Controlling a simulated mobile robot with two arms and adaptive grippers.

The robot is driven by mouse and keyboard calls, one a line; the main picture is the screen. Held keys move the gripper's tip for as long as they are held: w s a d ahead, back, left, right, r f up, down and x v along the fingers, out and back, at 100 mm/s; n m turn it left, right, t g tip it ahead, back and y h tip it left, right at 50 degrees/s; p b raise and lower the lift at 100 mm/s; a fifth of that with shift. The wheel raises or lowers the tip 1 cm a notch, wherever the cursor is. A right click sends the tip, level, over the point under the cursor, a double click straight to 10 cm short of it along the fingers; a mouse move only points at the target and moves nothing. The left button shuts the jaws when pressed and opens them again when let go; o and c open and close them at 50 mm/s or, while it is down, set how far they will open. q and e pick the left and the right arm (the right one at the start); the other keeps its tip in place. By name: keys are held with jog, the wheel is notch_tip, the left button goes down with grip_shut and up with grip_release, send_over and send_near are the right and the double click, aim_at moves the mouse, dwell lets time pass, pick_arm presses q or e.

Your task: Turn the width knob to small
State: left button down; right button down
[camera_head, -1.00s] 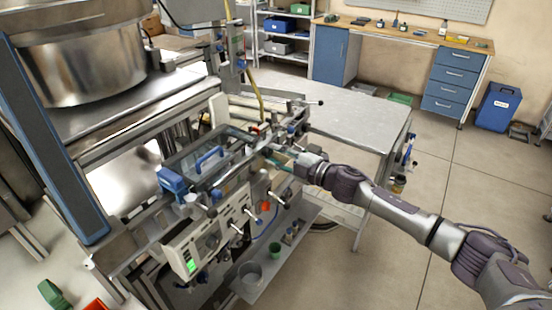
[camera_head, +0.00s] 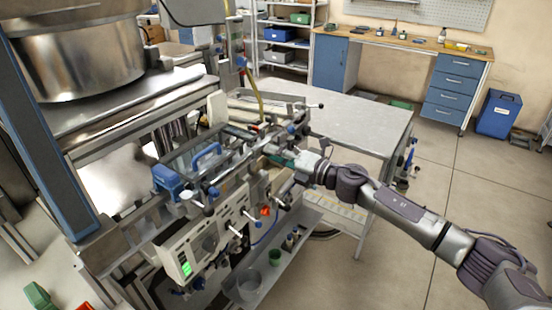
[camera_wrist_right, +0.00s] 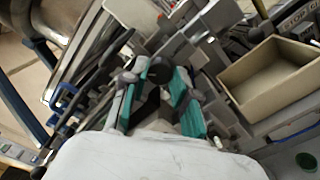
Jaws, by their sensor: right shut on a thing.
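My right gripper (camera_head: 283,155) reaches in from the right to the far right part of the machine (camera_head: 205,232). In the right wrist view its two teal finger pads (camera_wrist_right: 160,80) stand on either side of a dark round knob (camera_wrist_right: 160,70), and the gripper is shut on it. Any width marking or pointer on this knob is hidden or too small to read. In the head view the knob is hidden by the fingers and machine parts. My left gripper is not in view.
A blue handle (camera_head: 207,152) on a clear cover and a control panel with a green display (camera_head: 186,268) are left of the gripper. A beige open bin (camera_wrist_right: 272,80) is close on the right in the wrist view. A grey table (camera_head: 350,115) stands behind.

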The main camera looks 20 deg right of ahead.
jog(key=shift+f+n+b, duration=0.15)
jog(key=shift+n+b, duration=2)
jog(key=shift+n, duration=2.85)
jog(key=c, duration=0.9)
grip_release()
jog(key=v, duration=1.2)
